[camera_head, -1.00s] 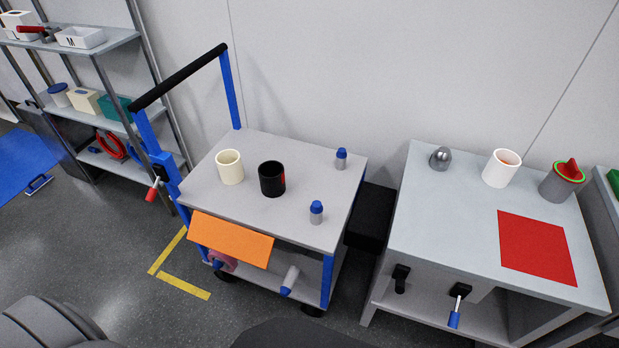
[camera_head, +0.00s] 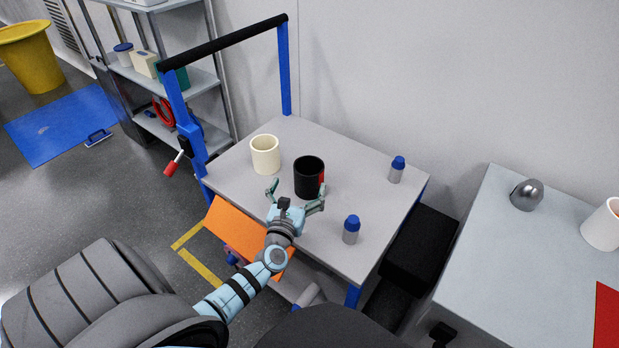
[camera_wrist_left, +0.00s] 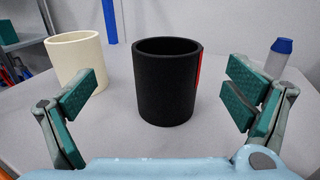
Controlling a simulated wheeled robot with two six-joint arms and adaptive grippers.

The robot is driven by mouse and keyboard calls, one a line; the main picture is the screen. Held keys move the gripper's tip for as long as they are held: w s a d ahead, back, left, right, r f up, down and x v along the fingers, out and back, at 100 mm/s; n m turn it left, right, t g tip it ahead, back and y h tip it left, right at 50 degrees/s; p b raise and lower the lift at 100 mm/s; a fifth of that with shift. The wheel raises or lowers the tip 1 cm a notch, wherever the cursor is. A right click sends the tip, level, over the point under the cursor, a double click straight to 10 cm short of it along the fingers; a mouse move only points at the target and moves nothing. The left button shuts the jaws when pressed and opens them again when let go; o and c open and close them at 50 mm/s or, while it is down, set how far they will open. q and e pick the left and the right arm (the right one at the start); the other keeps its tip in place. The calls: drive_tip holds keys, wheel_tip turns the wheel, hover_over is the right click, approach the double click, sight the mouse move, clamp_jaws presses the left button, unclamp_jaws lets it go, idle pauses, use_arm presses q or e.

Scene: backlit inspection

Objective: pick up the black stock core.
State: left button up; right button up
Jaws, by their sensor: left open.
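The black stock core (camera_head: 309,178) is a short, open-topped black cylinder with a red patch on its right side. It stands upright on the grey cart top (camera_head: 330,130). My left gripper (camera_head: 297,191) is open, low over the cart's near side, in front of the core. In the left wrist view the core (camera_wrist_left: 167,85) stands between and beyond the spread green-padded fingers (camera_wrist_left: 165,98), and neither finger appears to touch it. My right gripper does not show.
A cream cylinder (camera_head: 265,155) stands left of the core. Two blue-capped bottles, one near (camera_head: 351,230) and one far (camera_head: 397,170), stand to the right. The cart's black-and-blue handle (camera_head: 225,42) rises at left. An orange panel (camera_head: 240,233) hangs at the front.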

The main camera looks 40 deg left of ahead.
sight(312, 157)
use_arm(q)
drive_tip(key=x, duration=0.5)
drive_tip(key=b+x, duration=0.1)
drive_tip(key=x, duration=0.1)
drive_tip(key=shift+w+d+r, duration=0.25)
drive_tip(key=shift+w+r, duration=0.1)
drive_tip(key=shift+w, duration=0.2)
drive_tip(key=c, duration=1.4)
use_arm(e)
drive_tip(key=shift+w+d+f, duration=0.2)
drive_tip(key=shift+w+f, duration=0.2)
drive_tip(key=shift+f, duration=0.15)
use_arm(q)
drive_tip(key=shift+o, duration=0.2)
wheel_tip(312, 157, up, 10)
drive_tip(key=p, duration=0.8)
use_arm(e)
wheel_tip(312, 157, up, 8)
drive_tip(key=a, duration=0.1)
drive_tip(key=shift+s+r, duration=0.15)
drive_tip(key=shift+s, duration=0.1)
